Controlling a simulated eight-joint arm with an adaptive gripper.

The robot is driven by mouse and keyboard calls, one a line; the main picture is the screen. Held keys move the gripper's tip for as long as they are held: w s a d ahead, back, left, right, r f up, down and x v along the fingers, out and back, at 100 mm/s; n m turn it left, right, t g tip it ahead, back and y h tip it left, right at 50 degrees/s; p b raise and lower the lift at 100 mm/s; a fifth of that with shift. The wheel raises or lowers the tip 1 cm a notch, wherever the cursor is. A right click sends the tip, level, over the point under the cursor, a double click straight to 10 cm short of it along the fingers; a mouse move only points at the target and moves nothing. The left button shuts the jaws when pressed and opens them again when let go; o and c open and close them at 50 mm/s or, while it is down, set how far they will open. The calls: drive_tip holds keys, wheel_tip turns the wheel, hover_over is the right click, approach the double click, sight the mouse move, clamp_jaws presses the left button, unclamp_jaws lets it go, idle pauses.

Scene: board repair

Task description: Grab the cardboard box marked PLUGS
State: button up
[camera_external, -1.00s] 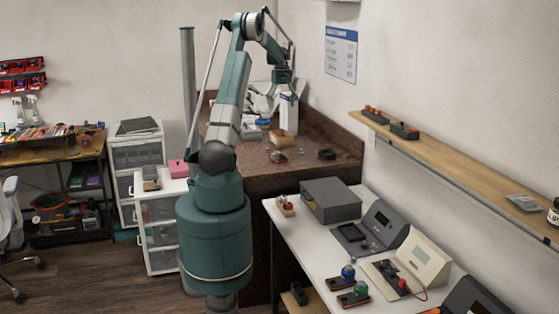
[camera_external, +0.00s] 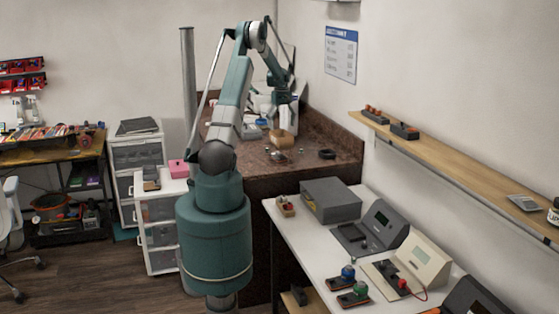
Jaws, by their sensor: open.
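A small open cardboard box (camera_external: 281,139) sits on the brown countertop (camera_external: 335,153) at the back. Its marking is too small to read, so I cannot tell whether it says PLUGS. My gripper (camera_external: 284,103) is over the back of the counter, above and beyond the box in the picture. It appears apart from the box and empty. Its fingers are small and partly merge with white items behind them. My gripper is open.
Small parts (camera_external: 277,155) and a dark ring-shaped item (camera_external: 327,154) lie near the box. White and grey items crowd the counter's back left. A white bench (camera_external: 300,236) with instruments stands at right, below a wooden shelf (camera_external: 450,168).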

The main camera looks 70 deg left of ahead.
drive_tip(key=shift+f, duration=1.15)
drive_tip(key=shift+a+f, duration=0.15)
drive_tip(key=shift+f, duration=1.15)
drive_tip(key=shift+a+f, duration=0.1)
drive_tip(key=shift+f, duration=1.2)
drive_tip(key=c, duration=1)
